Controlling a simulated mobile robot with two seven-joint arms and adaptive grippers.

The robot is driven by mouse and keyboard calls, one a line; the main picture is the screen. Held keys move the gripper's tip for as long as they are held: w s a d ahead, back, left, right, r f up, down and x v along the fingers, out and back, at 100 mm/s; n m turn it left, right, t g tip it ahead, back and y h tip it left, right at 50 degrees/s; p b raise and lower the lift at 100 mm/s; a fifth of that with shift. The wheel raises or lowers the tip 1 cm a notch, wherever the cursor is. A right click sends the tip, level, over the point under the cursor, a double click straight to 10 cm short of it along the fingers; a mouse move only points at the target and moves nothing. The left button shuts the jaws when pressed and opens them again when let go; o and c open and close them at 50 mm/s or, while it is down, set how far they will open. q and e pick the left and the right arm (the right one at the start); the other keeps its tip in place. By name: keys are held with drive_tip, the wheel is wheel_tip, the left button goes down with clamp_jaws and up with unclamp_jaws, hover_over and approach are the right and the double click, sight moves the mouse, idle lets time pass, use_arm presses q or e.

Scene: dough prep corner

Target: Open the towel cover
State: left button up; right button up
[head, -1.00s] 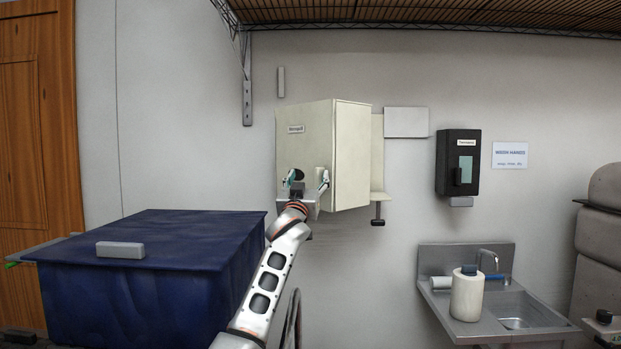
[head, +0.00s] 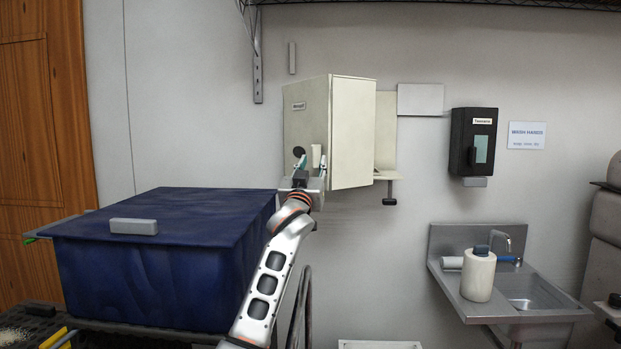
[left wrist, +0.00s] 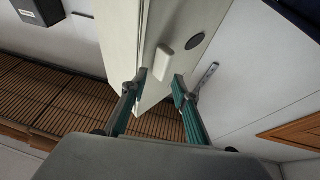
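The towel cover (head: 352,130) is a cream box-like cover on the wall, with a small label on its front face. It stands swung out at an angle, and a cream back part (head: 385,130) shows to its right. A small pale handle (head: 316,156) sticks out low on the front face, beside a dark round spot. My left gripper (head: 312,160) is at the handle. In the left wrist view its fingers (left wrist: 160,80) are apart, with the handle (left wrist: 166,60) seen just past and between the tips; contact cannot be told. My right gripper is not in view.
A blue lidded bin (head: 160,260) stands at the lower left, near my left arm. A black dispenser (head: 473,142) hangs to the right, above a metal sink (head: 535,300) with a white bottle (head: 478,275). The wall between cover and dispenser holds a grey plate (head: 420,99).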

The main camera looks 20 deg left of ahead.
use_arm(q)
drive_tip(key=v, duration=0.7)
drive_tip(key=shift+d, duration=0.4)
drive_tip(key=shift+w, duration=0.1)
